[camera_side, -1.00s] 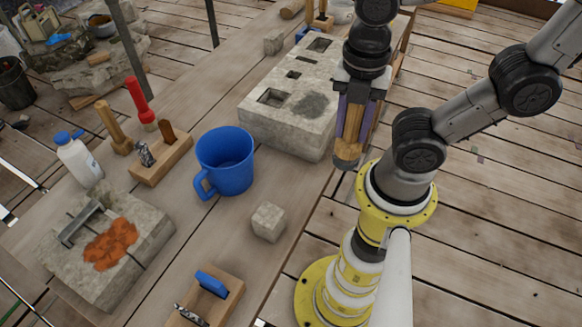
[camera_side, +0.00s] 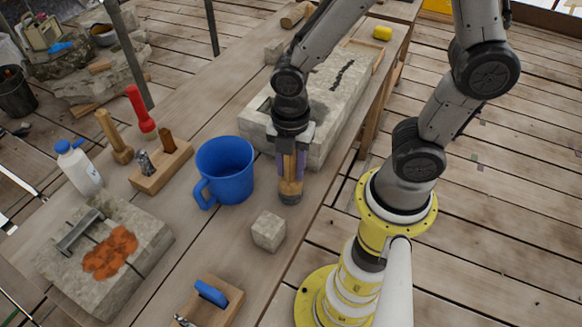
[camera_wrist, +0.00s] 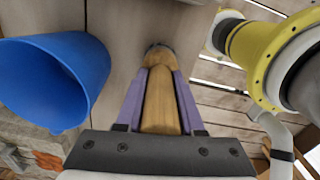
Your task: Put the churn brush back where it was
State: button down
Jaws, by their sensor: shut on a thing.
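My gripper (camera_side: 291,177) points down and is shut on the churn brush (camera_side: 290,188). The brush is a wooden piece with a dark lower end, held upright between purple fingers. In the wrist view the brush (camera_wrist: 160,100) runs between the two fingers of my gripper (camera_wrist: 160,75). A blue bucket (camera_side: 224,170) with a handle stands on the bench just left of the brush; it also shows at the left of the wrist view (camera_wrist: 50,75). I cannot tell whether the brush's lower end touches the bench. The bucket's inside bottom is hidden.
A small stone cube (camera_side: 268,231) sits close in front of the brush. A large stone block (camera_side: 330,100) lies behind my gripper. A wooden tool holder (camera_side: 160,167), a white bottle (camera_side: 78,165) and a slab with orange powder (camera_side: 105,265) are to the left.

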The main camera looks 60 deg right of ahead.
jog(key=shift+f, duration=0.25)
jog(key=shift+f, duration=0.15)
jog(key=c, duration=0.5)
grip_release()
